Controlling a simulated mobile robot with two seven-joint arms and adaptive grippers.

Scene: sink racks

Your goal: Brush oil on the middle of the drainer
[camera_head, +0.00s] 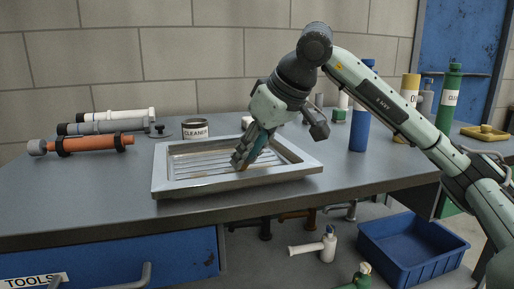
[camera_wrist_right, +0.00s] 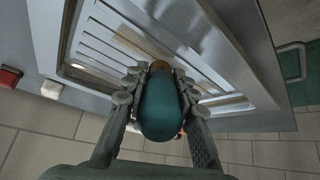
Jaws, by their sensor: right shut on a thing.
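The drainer (camera_head: 200,186), a shallow metal tray with ribbed slats, sits on the grey bench and also shows in the wrist view (camera_wrist_right: 105,45). My right gripper (camera_head: 242,160) reaches down over the right-of-middle part of the drainer. It is shut on the brush's teal handle (camera_wrist_right: 160,108); a bit of the handle (camera_head: 258,141) also shows between the fingers in the head view. An orange-yellow band (camera_wrist_right: 160,67) is at its far end. The bristles are hidden, so contact with the slats cannot be told. Brownish patches show on the drainer. My left gripper is not in view.
A cleaner tin (camera_head: 195,129) stands behind the drainer. Several tubes, one orange (camera_head: 95,144), lie at the left. A blue bottle (camera_head: 359,125) and a green bottle (camera_head: 449,100) stand at the right. A blue bin (camera_head: 415,250) is below the bench. The bench's front left is clear.

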